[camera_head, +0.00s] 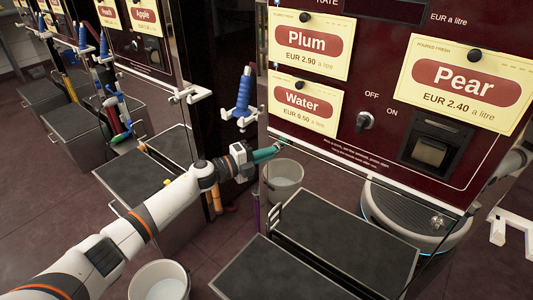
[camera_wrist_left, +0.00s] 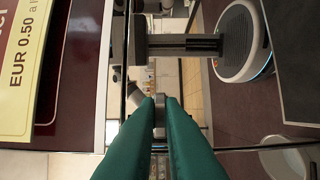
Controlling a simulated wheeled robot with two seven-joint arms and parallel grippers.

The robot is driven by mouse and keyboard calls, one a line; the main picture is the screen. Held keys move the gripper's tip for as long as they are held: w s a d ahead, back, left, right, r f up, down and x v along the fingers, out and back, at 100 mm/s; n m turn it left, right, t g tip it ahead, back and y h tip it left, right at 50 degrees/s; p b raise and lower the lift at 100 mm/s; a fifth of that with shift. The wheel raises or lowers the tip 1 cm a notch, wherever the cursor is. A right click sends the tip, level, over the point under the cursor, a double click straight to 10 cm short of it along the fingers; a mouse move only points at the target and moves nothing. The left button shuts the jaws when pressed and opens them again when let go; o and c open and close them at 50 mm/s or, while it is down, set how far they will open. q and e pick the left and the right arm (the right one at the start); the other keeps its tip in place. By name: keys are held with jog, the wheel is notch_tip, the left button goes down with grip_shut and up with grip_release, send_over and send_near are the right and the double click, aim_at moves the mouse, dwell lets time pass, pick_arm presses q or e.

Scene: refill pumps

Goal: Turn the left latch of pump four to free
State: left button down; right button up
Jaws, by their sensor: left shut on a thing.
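My left gripper (camera_head: 281,147) reaches from the left to the lower left edge of the dark red pump panel (camera_head: 325,148). Its teal fingers, also in the left wrist view (camera_wrist_left: 160,99), are shut on a small grey metal piece (camera_wrist_left: 160,114). That piece is probably the latch; the fingers cover most of it, and I cannot tell how it is turned. In the head view the fingertips hide it. The panel carries Plum (camera_head: 308,42), Water (camera_head: 302,100) and Pear (camera_head: 463,82) signs. No pump number is readable.
A switch knob (camera_head: 364,121) sits between OFF and ON. A blue nozzle (camera_head: 243,92) hangs left of the panel. A bucket (camera_head: 286,180) stands below my gripper, another (camera_head: 160,283) at the front. Dark-topped boxes (camera_head: 262,280) stand below.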

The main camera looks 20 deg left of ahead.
pick_arm(q)
jog(key=c, duration=1.5)
grip_release()
jog(key=shift+c, duration=0.2)
